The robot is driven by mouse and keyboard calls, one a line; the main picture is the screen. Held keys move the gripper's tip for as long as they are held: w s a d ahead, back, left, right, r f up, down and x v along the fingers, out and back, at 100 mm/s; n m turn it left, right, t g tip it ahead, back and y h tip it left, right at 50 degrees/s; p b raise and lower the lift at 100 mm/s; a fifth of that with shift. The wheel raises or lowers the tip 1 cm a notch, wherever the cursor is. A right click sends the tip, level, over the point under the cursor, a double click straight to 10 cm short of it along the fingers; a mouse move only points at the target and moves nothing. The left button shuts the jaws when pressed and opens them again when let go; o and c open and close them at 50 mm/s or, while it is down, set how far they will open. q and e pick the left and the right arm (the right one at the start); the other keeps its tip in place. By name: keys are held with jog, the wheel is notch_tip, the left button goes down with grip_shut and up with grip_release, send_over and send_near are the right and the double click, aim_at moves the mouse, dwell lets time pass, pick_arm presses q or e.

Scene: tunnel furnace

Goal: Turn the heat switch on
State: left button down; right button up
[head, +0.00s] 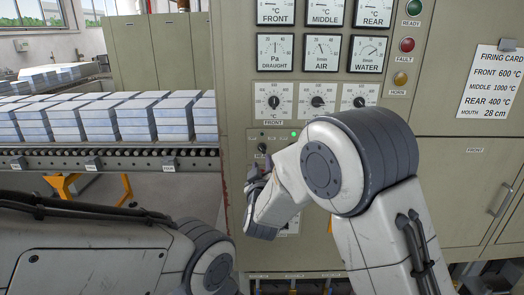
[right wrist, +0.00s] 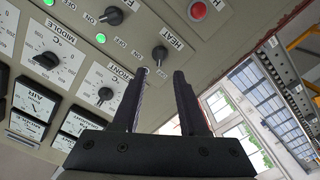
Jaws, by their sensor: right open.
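The heat switch is a dark knob on the beige furnace panel. It shows in the right wrist view (right wrist: 160,54) beside a HEAT label, and in the head view (head: 262,148) just above my right gripper (head: 254,174). I cannot tell which way the knob points. In the right wrist view my right gripper (right wrist: 161,74) is open and empty, its two dark fingers apart. The knob appears just beyond the gap between the fingertips; contact cannot be made out. My left arm lies at the lower left of the head view; its gripper is not in view.
A green lamp (head: 294,134) is lit on the panel. Three temperature dials, including the middle one (head: 317,100), sit above the switch. A red lamp (right wrist: 197,10) is close by. At the left, a roller conveyor (head: 120,163) carries stacked blocks (head: 172,118).

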aim_at(262, 151)
jog(key=w+p, duration=0.2)
jog(key=w, duration=0.5)
jog(key=shift+w+r+p, duration=0.1)
jog(key=shift+p, duration=0.25)
jog(key=shift+w, duration=0.45)
grip_shut()
